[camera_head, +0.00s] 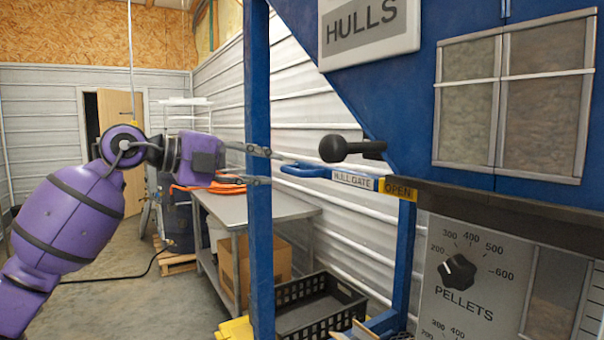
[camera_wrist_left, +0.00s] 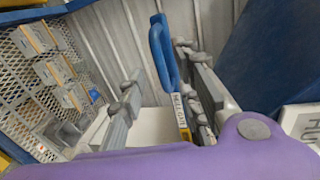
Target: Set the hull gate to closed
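The hull gate handle is a blue loop (camera_head: 305,170) at the left end of a flat bar labelled HULL GATE (camera_head: 352,179). A yellow OPEN tag (camera_head: 397,188) shows on the bar where it meets the blue hopper (camera_head: 400,120). My left gripper (camera_head: 266,166) is open, its fingertips just left of the loop. In the left wrist view the blue loop (camera_wrist_left: 163,52) appears between the two spread fingers, closer to the right one; nothing is gripped. I cannot tell whether a finger touches it. My right gripper is not in view.
A blue post (camera_head: 259,240) stands close beside my left fingertips. A black knob (camera_head: 335,148) sticks out just above the handle. A pellets dial (camera_head: 458,272) is below right. A grey table (camera_head: 235,208) and a black crate (camera_head: 330,318) are lower down.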

